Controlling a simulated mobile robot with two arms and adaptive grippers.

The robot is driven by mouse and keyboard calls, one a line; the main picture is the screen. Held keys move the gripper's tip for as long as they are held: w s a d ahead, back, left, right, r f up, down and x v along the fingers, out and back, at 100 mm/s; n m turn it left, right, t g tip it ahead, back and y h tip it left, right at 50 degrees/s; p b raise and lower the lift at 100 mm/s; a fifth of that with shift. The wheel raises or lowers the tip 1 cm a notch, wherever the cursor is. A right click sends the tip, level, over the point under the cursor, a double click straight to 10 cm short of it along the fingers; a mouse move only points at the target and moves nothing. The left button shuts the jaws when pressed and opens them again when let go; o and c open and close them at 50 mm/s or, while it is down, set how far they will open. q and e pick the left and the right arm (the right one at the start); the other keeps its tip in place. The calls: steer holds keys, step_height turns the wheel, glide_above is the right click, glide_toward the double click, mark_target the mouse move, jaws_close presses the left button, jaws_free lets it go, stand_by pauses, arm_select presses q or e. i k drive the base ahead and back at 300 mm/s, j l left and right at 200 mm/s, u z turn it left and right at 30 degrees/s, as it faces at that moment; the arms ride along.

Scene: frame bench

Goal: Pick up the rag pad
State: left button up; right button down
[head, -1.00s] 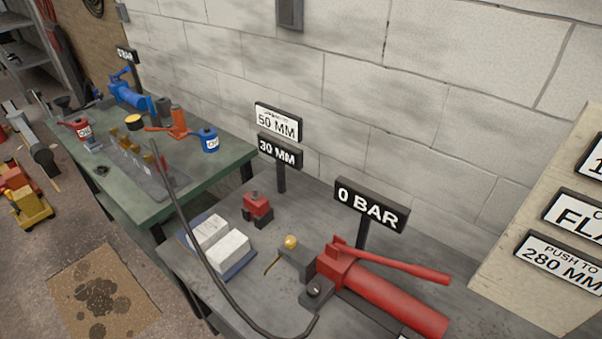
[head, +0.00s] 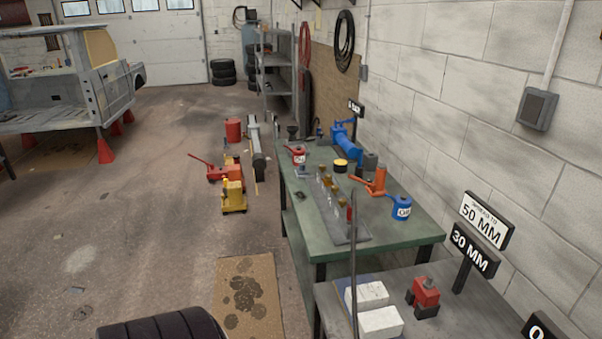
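I cannot tell for sure which thing is the rag pad. Two white blocks or folded pads, one farther (head: 367,293) and one nearer (head: 380,322), lie on a blue sheet or tray (head: 341,287) on the near grey bench. A small dark flat patch (head: 300,195) lies near the left edge of the green bench (head: 400,237); it is too small to identify. Neither of my grippers is in view.
A thin dark upright rod or hose (head: 353,265) crosses in front of the benches. A red block tool (head: 425,293) and signs (head: 473,249) stand on the near bench. A blue can (head: 401,208) stands on the green bench. Stained cardboard (head: 250,297) and a tyre (head: 165,327) are on the floor.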

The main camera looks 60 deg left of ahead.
mark_target(301, 171)
steer(key=i+j, duration=0.1)
steer(key=j, duration=0.3)
steer(key=i+j, duration=0.1)
steer(key=j, duration=0.25)
steer(key=i+j+u, duration=0.1)
steer(key=j, duration=0.3)
steer(key=i+j, duration=0.15)
steer(key=j, duration=0.2)
